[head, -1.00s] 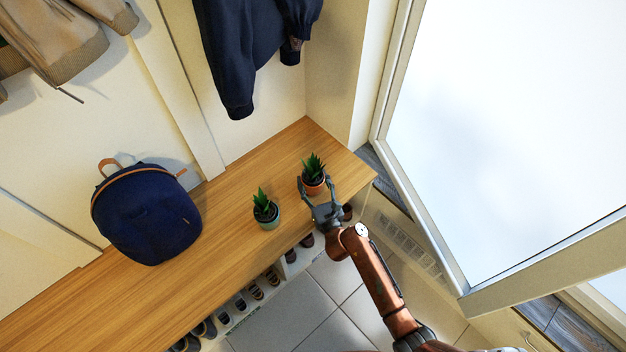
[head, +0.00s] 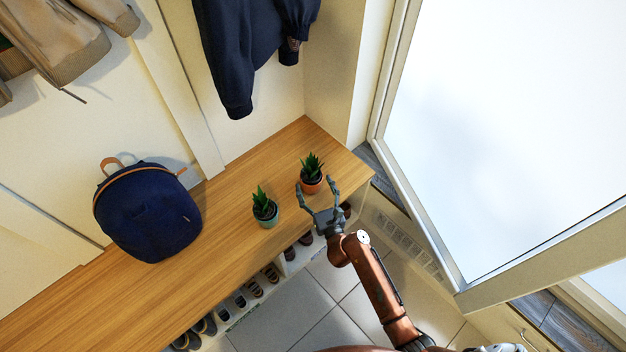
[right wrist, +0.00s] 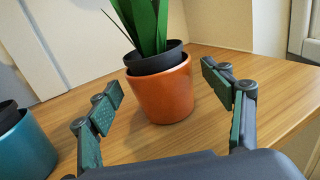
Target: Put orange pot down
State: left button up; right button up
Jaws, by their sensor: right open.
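The orange pot (head: 312,186) with a spiky green plant stands upright on the wooden bench top (head: 240,185), near its right end. In the right wrist view the orange pot (right wrist: 163,95) rests on the wood, with a dark inner pot at its rim. My right gripper (head: 318,187) is open and empty at the front side of the pot. Its fingers (right wrist: 165,95) are spread to either side in the wrist view, apart from the pot. My left gripper is not in view.
A teal pot with a plant (head: 265,212) stands left of the orange pot, also in the wrist view (right wrist: 22,145). A navy backpack (head: 148,215) sits further left. Shoes (head: 240,302) fill cubbies below the bench. A dark jacket (head: 245,60) hangs behind.

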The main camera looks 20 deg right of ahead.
jog(key=s, duration=0.2)
jog(key=s+p, duration=0.1)
jog(key=s, duration=0.1)
jog(key=shift+a+r, duration=0.1)
jog(key=shift+r, duration=0.1)
jog(key=s, duration=0.4)
jog(key=shift+a+f+p, duration=0.1)
jog(key=shift+p, duration=0.2)
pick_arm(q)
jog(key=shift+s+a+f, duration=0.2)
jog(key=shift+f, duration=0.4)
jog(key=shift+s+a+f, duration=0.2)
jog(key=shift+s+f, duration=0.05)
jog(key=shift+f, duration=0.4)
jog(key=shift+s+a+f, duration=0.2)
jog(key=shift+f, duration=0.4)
pick_arm(e)
jog(key=shift+s, duration=0.45)
